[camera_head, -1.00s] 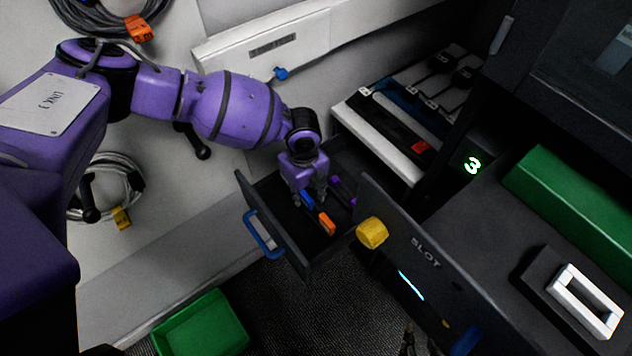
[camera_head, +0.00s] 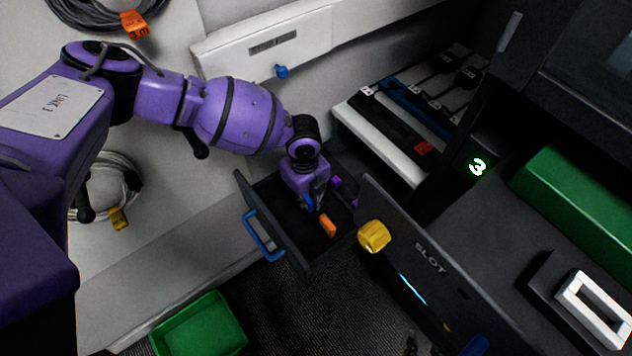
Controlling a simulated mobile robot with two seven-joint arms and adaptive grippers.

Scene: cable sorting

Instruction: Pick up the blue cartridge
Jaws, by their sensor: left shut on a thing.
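The blue cartridge (camera_head: 308,200) is in the open dark drawer, mostly hidden by my left gripper. My left gripper (camera_head: 314,206) points down into the drawer and is shut on the blue cartridge. I cannot tell whether the cartridge is clear of the drawer floor. An orange cartridge (camera_head: 327,225) lies just in front of the fingers, and a purple one (camera_head: 336,183) lies behind them to the right. My right gripper is not in view.
The drawer (camera_head: 262,218) has a blue handle. A dark panel marked SLOT with a yellow knob (camera_head: 374,236) stands close on the right. A green bin (camera_head: 200,325) is on the floor at lower left. Cables lie in a rack (camera_head: 385,150) behind.

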